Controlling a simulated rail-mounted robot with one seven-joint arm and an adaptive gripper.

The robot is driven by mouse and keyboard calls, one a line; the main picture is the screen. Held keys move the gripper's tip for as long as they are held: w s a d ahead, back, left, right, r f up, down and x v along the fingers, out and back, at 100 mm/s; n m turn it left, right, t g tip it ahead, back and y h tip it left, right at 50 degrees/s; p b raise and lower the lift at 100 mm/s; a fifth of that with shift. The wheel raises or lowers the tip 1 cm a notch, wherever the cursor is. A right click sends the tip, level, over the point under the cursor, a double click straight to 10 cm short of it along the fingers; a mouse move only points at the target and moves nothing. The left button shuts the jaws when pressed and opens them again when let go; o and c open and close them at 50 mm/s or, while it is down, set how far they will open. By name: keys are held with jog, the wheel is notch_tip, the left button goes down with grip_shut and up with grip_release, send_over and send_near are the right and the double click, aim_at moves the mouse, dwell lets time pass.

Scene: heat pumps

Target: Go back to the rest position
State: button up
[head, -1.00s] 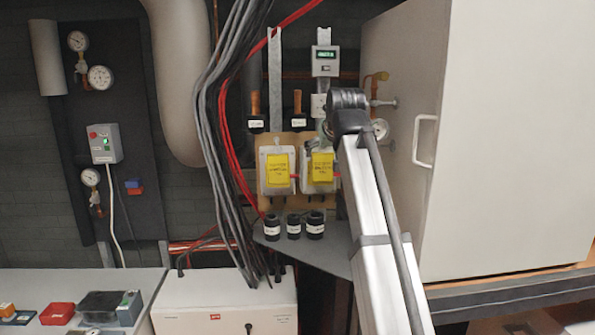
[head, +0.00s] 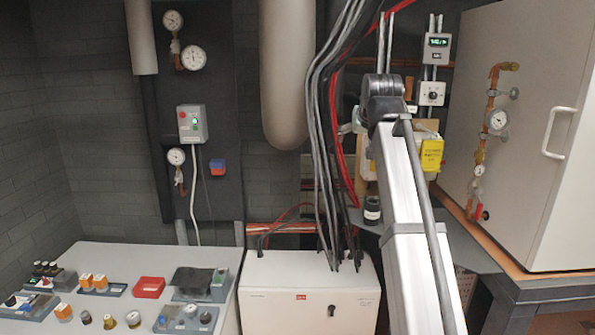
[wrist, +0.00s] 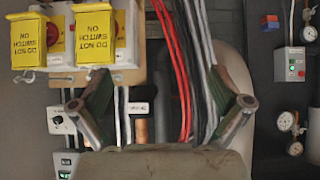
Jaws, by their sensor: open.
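My gripper (wrist: 162,100) shows in the wrist view with its two fingers spread wide. Nothing is between them. The wrist picture is upside down, and pipes and cables lie behind the fingers. In the head view my arm rises from the lower right and hides the gripper. Yellow switch covers marked "do not switch on" are on the wall board: one (head: 431,154) shows right of my arm, and two show in the wrist view (wrist: 94,37), apart from the fingers.
Black and red cables (head: 325,130) hang left of my arm. A white box (head: 308,290) stands below. A large cabinet (head: 545,130) with a handle is at right. Gauges (head: 193,56) line the wall.

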notch_tip(320, 180, down, 37)
jog(key=s+g+b, duration=0.2)
jog(key=g, duration=0.2)
jog(key=s+f+g+b, duration=0.15)
jog(key=s+f, duration=0.45)
jog(key=f, duration=0.8)
jog(key=s+f+g+b, duration=0.15)
jog(key=s+f, duration=0.35)
jog(key=f, duration=0.8)
jog(key=s+f+g+b, duration=0.2)
jog(key=s+f+g, duration=0.4)
jog(key=s+f, duration=2.2)
jog(key=s+f+g+b, duration=0.1)
jog(key=s+f, duration=0.3)
jog(key=s, duration=0.5)
jog(key=s+f+g+b, duration=0.1)
jog(key=s+f+g, duration=0.2)
jog(key=s, duration=0.6)
jog(key=shift+s+d+f+b, duration=0.3)
jog(key=shift+d+f+b, duration=0.05)
jog(key=shift+b, duration=0.05)
